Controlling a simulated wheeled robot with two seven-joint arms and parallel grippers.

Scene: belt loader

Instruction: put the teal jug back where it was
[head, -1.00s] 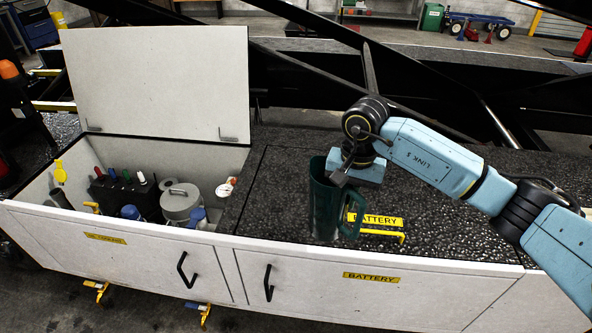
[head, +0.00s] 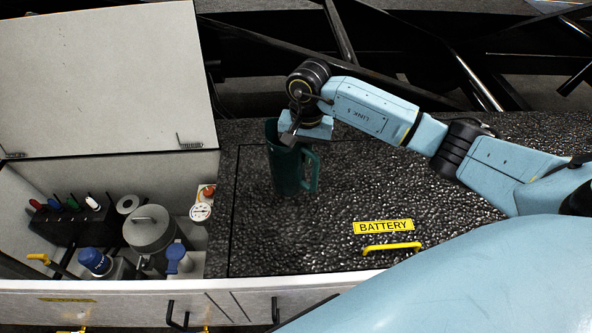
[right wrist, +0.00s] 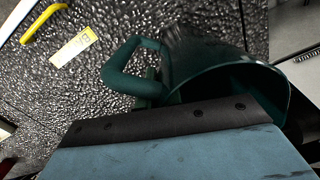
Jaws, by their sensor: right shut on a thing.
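The teal jug (head: 285,174) is upright over the dark speckled top of the closed battery compartment, just right of the open compartment. Its handle points right in the head view. My right gripper (head: 291,137) is shut on the jug at its rim. In the right wrist view the jug (right wrist: 205,55) shows its open mouth and handle beside the gripper body; the fingertips are hidden there. I cannot tell whether the jug's base touches the top. My left gripper is not in view.
The open compartment (head: 213,255) at left holds a grey pot (head: 150,232), blue-capped items (head: 95,262) and a dark rack (head: 75,225). Its raised lid (head: 105,80) stands behind. A yellow handle (head: 392,247) and BATTERY label (head: 384,227) lie right of the jug. The speckled top around them is clear.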

